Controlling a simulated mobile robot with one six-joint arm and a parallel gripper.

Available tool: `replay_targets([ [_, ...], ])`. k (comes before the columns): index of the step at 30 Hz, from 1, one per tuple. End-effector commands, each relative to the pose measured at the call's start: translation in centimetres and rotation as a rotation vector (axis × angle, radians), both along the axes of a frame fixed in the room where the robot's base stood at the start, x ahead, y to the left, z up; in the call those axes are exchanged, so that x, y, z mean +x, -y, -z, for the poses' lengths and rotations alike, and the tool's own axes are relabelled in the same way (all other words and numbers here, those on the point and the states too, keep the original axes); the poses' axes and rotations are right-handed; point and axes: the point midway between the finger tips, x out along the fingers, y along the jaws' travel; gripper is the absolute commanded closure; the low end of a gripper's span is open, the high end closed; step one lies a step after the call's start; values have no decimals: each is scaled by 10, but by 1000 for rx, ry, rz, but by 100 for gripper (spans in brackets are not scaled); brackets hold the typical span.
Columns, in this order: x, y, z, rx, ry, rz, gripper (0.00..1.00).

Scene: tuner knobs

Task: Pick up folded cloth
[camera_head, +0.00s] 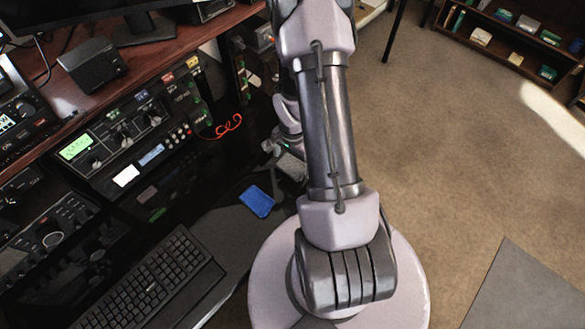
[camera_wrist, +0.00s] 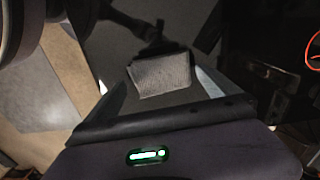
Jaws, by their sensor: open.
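The fingers are apart and nothing is held. I cannot tell the exact height of the fingers above the cloth.
A black keyboard (camera_head: 150,283) is at the lower left. Radio equipment (camera_head: 128,140) with knobs stands along the left, and an orange cable (camera_head: 229,126) lies behind. Open carpet is on the right.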

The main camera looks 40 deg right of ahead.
Motion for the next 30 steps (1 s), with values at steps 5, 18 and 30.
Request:
replay_targets([
  [5,0,0,22,-1,0,1,0],
  [18,0,1,20,-1,0,0,48],
  [30,0,1,-8,-1,1,0,48],
])
